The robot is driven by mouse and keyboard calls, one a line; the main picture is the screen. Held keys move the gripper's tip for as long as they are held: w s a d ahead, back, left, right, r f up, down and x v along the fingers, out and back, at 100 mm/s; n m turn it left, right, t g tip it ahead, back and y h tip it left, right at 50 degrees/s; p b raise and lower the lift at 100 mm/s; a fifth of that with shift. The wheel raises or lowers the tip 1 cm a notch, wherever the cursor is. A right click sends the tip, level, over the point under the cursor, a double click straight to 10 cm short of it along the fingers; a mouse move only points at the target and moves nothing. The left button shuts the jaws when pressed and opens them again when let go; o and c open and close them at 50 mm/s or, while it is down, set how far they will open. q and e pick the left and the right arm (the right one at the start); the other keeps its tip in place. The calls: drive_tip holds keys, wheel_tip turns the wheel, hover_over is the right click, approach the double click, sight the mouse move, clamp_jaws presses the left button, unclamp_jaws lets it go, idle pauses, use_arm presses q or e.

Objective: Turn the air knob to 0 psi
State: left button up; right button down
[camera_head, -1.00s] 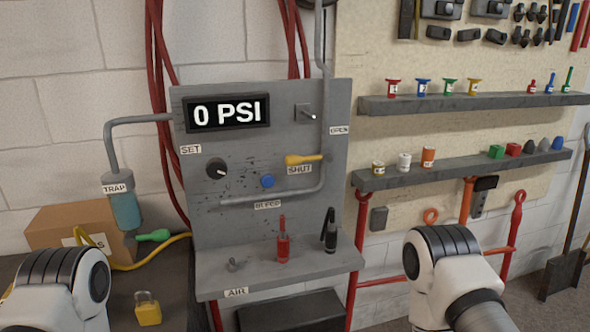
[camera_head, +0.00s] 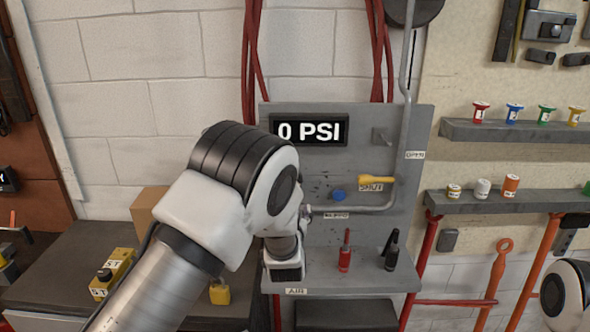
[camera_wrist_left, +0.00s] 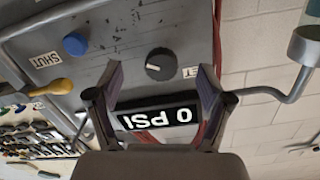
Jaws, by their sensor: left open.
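The air panel (camera_head: 418,130) stands against the wall with a display (camera_head: 309,131) reading 0 PSI. The black SET knob (camera_wrist_left: 159,64) shows in the left wrist view, with a white mark on its face; my left arm hides it in the head view. My left gripper (camera_wrist_left: 160,78) is open and empty, its two fingers on either side of the knob in the picture. I cannot tell how far the fingertips are from the knob. The fingers are hidden in the head view. My right gripper is not in view; only part of my right arm shows at the lower right edge.
A blue button (camera_head: 338,195) and a yellow lever (camera_head: 375,179) are on the panel near the knob. A grey pipe (camera_head: 365,209) runs across it. A red tool (camera_head: 345,252) and a black tool (camera_head: 391,250) stand on the panel's shelf. A yellow padlock (camera_head: 220,294) is at the lower left.

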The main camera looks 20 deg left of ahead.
use_arm(q)
drive_tip(key=shift+t, duration=0.4)
drive_tip(key=w+r+p, duration=0.1)
drive_tip(key=w, duration=0.1)
drive_tip(key=w+a+r+p, duration=0.1)
drive_tip(key=w, duration=0.2)
drive_tip(key=w+a+r+p, duration=0.1)
drive_tip(key=w, duration=0.2)
drive_tip(key=shift+w, duration=0.2)
drive_tip(key=shift+d, duration=0.1)
drive_tip(key=c, duration=1.2)
